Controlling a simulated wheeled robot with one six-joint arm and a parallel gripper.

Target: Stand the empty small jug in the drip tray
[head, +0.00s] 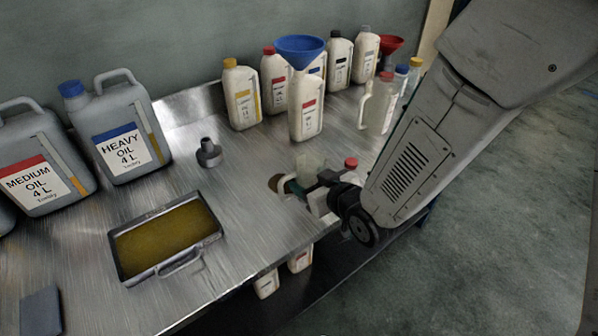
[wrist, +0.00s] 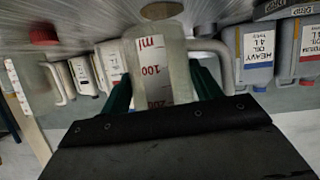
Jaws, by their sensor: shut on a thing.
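The small jug (head: 311,166) is a pale translucent vessel held at the table's front right. In the wrist view the jug (wrist: 158,70) fills the middle, upside down in the picture, with red ml marks and a handle at the right. I see no oil in it. My gripper (head: 297,188) is shut on the jug, its green fingers (wrist: 160,93) on either side. Whether the jug's base touches the table is unclear.
Large grey heavy oil (head: 127,148) and medium oil (head: 40,185) cans stand left. Several white bottles stand at the back, one under a blue funnel (head: 300,48). A dark grey fitting (head: 208,153) stands behind the tray. A red cap (head: 351,163) is beside my gripper.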

